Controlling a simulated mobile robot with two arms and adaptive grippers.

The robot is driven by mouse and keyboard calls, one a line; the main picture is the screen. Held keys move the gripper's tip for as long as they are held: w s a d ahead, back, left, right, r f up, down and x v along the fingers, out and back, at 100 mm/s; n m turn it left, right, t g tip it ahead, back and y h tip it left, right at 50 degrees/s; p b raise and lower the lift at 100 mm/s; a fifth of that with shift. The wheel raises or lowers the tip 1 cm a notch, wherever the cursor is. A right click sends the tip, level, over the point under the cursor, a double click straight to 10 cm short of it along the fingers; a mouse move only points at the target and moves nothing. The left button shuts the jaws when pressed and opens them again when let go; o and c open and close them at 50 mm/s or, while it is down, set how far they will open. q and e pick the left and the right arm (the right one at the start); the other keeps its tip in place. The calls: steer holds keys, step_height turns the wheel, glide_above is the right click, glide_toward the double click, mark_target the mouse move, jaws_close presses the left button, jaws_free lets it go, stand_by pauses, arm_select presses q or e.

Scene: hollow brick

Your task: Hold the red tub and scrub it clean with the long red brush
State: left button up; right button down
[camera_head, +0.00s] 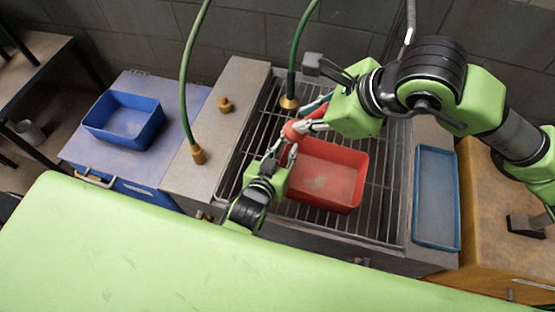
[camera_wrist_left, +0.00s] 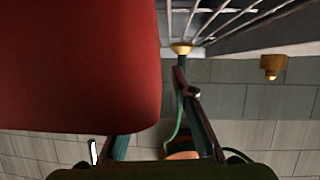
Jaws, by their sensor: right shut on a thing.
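The red tub (camera_head: 328,178) sits upright on the metal grate, its open top facing up; its wall fills the upper left of the left wrist view (camera_wrist_left: 75,65). My left gripper (camera_head: 284,150) is at the tub's left side with its fingers apart. In the left wrist view the tub hides part of one finger, so contact is unclear. My right gripper (camera_head: 302,127) is shut on the red brush (camera_head: 293,132) above the tub's back left corner. The gripper hides much of the brush.
A blue bin (camera_head: 124,118) stands on a side table at left. A blue tray (camera_head: 436,196) lies right of the grate (camera_head: 384,200). Two green hoses (camera_head: 184,85) (camera_head: 297,45) rise from brass fittings. A small brass knob (camera_head: 225,105) stands on the counter.

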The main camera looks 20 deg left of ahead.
arm_select(q)
steer(key=v, duration=1)
steer(key=shift+s, duration=0.15)
steer(key=shift+r, duration=0.15)
steer(key=shift+c, duration=0.3)
